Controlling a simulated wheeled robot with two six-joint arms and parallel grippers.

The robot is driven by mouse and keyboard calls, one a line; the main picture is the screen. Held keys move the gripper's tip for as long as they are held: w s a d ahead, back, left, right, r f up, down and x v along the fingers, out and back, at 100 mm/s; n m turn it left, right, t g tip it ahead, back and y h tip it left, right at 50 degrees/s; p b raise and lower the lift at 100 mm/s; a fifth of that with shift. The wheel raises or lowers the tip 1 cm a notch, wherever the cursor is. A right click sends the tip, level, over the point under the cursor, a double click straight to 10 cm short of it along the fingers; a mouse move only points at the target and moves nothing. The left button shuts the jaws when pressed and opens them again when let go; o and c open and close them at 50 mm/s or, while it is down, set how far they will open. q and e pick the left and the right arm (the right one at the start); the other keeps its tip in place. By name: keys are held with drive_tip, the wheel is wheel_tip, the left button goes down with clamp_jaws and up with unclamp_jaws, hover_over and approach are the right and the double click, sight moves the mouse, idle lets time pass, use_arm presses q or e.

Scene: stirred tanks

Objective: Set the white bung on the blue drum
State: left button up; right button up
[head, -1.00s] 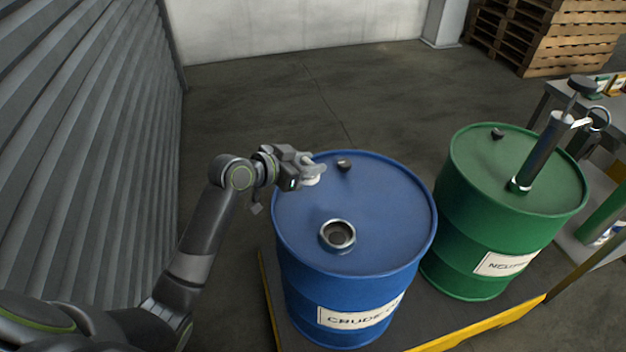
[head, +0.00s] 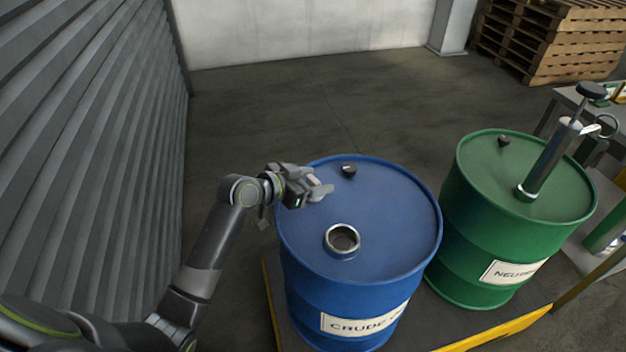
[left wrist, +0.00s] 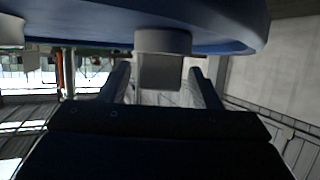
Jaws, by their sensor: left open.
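The blue drum (head: 385,215) stands upright, with a wide metal-rimmed opening (head: 342,239) and a small dark plug (head: 348,170) on its top. My left gripper (head: 322,190) is at the left part of the drum's top, behind the opening. In the left wrist view the drum (left wrist: 235,35) is upside down at the top edge. There a greyish piece with a round base and square head, which looks like the white bung (left wrist: 160,72), stands against the drum top. It is between my open fingers (left wrist: 160,90), with gaps at both sides. The head view hardly shows it. My right gripper is out of view.
A green drum (head: 510,205) with a pump (head: 550,155) stands to the right. Both drums are on a dark pallet with a yellow edge (head: 500,330). A ribbed grey wall (head: 90,130) is close on the left. Wooden pallets (head: 550,40) are at the back right.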

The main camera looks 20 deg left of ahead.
use_arm(q)
drive_tip(key=shift+r, duration=0.15)
drive_tip(key=p+v, duration=0.1)
drive_tip(key=v, duration=0.9)
drive_tip(key=shift+s+a, duration=0.25)
drive_tip(key=shift+a, duration=0.05)
drive_tip(key=shift+s+a+r, duration=0.25)
drive_tip(key=shift+s, duration=0.3)
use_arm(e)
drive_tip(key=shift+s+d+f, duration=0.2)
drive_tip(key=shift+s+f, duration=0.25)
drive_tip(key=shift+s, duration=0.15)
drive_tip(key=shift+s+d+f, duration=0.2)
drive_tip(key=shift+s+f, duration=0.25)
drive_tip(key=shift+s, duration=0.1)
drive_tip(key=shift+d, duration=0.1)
